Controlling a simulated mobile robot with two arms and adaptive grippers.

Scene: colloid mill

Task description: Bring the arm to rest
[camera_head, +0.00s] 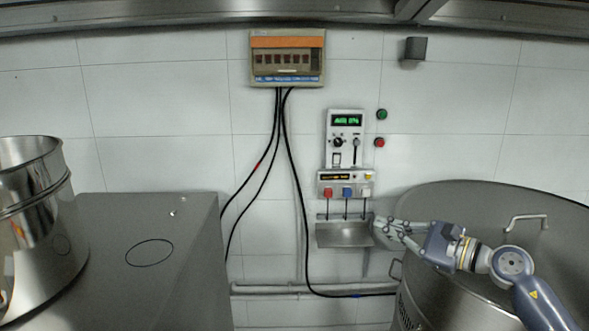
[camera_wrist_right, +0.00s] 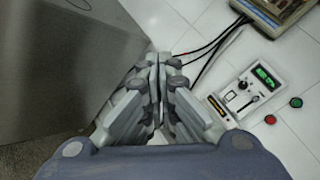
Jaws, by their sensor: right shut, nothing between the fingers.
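My right arm comes in from the lower right in the head view. Its gripper (camera_head: 378,224) is in front of the wall, beside the small steel tray under the control panel and left of the large steel vessel. In the right wrist view the fingers of the right gripper (camera_wrist_right: 158,62) are together, with nothing between them. My left arm and gripper are not in view.
A control panel (camera_head: 345,137) with a green display hangs on the tiled wall, with green (camera_head: 381,114) and red (camera_head: 379,142) buttons beside it. A breaker box (camera_head: 287,58) sends cables down. A steel tray (camera_head: 340,240), a lidded vessel (camera_head: 450,205) and a steel cabinet (camera_head: 150,225) stand near.

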